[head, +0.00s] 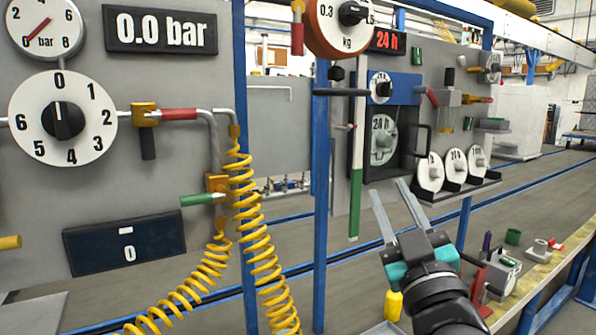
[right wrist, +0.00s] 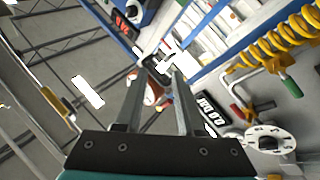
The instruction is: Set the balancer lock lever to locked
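The balancer (head: 322,28), a round orange housing with a white kg scale and black knob, hangs at the top centre of the head view. Near it are a red handle (head: 297,36) and a black bar with a knob (head: 340,92); I cannot tell for certain which is the lock lever or its setting. My right gripper (head: 389,190) is open and empty, below and right of the balancer, apart from it. In the right wrist view, a small orange-and-white round thing shows beyond the open fingers (right wrist: 157,76). My left gripper is not in view.
A blue post (head: 320,200) stands below the balancer. Yellow coiled hoses (head: 262,250) hang from the left panel (head: 200,80), which bears a dial (head: 90,95). A right panel carries a 24 h dial (head: 383,140) and a shelf of discs (head: 455,188). A workbench (head: 525,300) stands lower right.

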